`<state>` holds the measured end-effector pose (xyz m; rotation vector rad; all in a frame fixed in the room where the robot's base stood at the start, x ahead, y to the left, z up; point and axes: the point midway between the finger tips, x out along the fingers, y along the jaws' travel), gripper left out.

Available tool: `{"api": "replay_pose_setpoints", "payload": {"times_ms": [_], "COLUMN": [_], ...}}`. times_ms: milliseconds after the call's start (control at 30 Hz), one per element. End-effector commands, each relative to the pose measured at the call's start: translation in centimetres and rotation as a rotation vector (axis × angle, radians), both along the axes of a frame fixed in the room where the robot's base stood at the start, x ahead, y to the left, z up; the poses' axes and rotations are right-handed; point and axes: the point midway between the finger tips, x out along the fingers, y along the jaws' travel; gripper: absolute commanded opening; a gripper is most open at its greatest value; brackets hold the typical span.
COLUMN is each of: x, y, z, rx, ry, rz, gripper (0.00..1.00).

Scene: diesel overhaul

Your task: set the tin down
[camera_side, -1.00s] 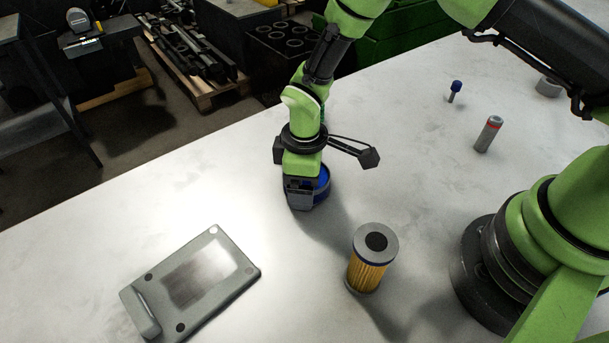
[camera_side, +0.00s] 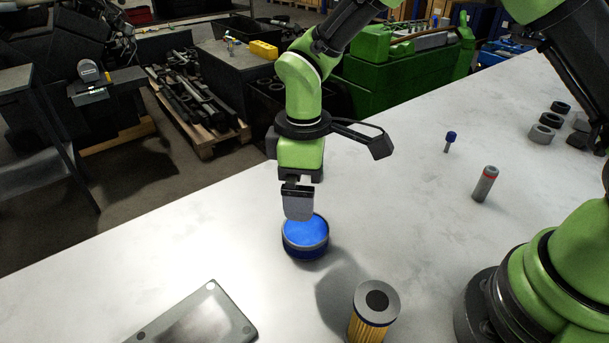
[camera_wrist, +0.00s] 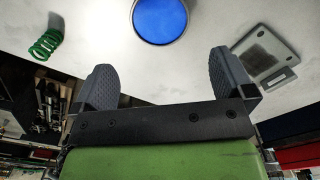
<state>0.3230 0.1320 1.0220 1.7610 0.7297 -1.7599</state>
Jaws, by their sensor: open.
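The tin (camera_side: 306,236) is a short round can with a blue top and a dark rim. It sits upright on the pale table (camera_side: 420,200) in the side view. In the wrist view the blue top of the tin (camera_wrist: 159,18) shows at the upper middle, cut off by the frame edge. My gripper (camera_side: 298,215) is just above the tin in the side view. In the wrist view its two grey ridged fingers (camera_wrist: 165,70) are wide apart with nothing between them, and the tin lies beyond their tips.
A yellow pleated filter (camera_side: 372,312) stands in front of the tin, to its right. A grey flat plate (camera_side: 195,318) lies at front left. A grey cylinder with a red band (camera_side: 485,184) and a small blue-topped part (camera_side: 450,141) stand to the right. A green spring (camera_wrist: 45,44) shows in the wrist view.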

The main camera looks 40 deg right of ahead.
Motion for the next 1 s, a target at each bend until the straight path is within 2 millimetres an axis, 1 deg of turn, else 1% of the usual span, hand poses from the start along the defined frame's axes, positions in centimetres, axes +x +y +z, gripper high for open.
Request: {"api": "replay_pose_setpoints", "payload": {"times_ms": [33, 100, 267, 333, 367, 433, 467, 533, 600, 667, 700, 767, 800, 900, 1000], "x": [0.0, 0.0, 0.0, 0.0, -0.1, -0.4, -0.6, -1.6, -2.9, -4.4, -5.5, -7.2, -8.4, -11.5, -14.2], "y": [0.0, 0.0, -0.1, -0.4, -0.6, -1.3, -1.8, -3.1, -4.4, -5.5, -6.3, -7.2, -7.8, -9.1, -9.8], "z": [0.4, 0.7, 1.0, 1.8, 2.5, 4.7, 5.8, 8.7, 11.6, 13.7, 14.9, 16.5, 17.4, 19.0, 19.6], "rx": [0.001, 0.001, 0.002, 0.011, 0.018, 0.04, 0.054, 0.089, 0.132, 0.17, 0.196, 0.238, 0.265, 0.338, 0.406], "ry": [-0.003, -0.001, -0.004, -0.016, -0.026, -0.056, -0.072, -0.116, -0.162, -0.198, -0.222, -0.26, -0.283, -0.342, -0.39], "rz": [0.0, -0.001, -0.005, -0.029, -0.048, -0.113, -0.151, -0.25, -0.361, -0.456, -0.516, -0.607, -0.667, -0.808, -0.929], "gripper": [1.0, 1.0, 1.0, 1.0, 1.0, 1.0, 1.0, 1.0, 1.0, 1.0, 1.0, 1.0, 1.0, 1.0, 1.0]}}
